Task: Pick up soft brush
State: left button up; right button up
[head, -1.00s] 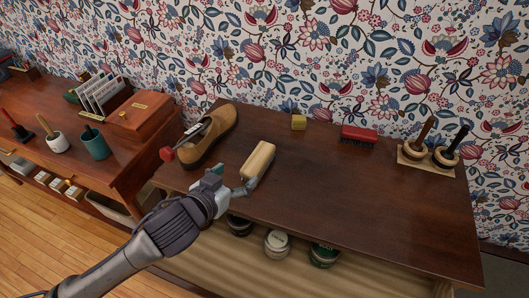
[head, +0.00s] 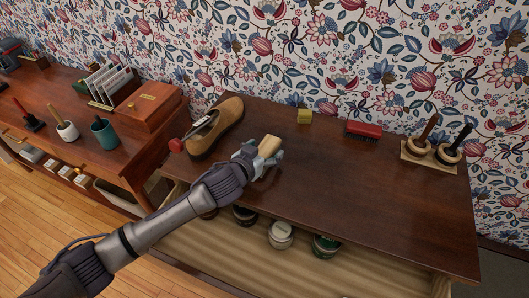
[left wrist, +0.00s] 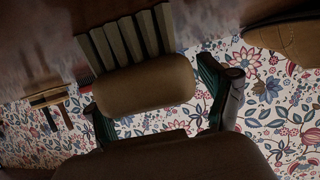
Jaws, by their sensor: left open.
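A brush with a pale wooden back (head: 269,145), which I take for the soft brush, lies on the dark table (head: 350,205). My left gripper (head: 260,158) is at its near end, open, with fingers to either side. In the left wrist view the brush's rounded wooden back (left wrist: 145,86) sits between the two spread fingers (left wrist: 160,103), with gaps beside it. Pale and dark strips show beyond it; I cannot tell if they are its bristles. The gripper hides the brush's near part in the head view. My right gripper is not in view.
A tan shoe (head: 217,130) stands close left of my gripper. The table's middle and right front are clear.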

pick_arm(q)
jog(key=c, duration=1.2)
jog(key=shift+c, duration=0.3)
jog(key=shift+r, duration=0.1)
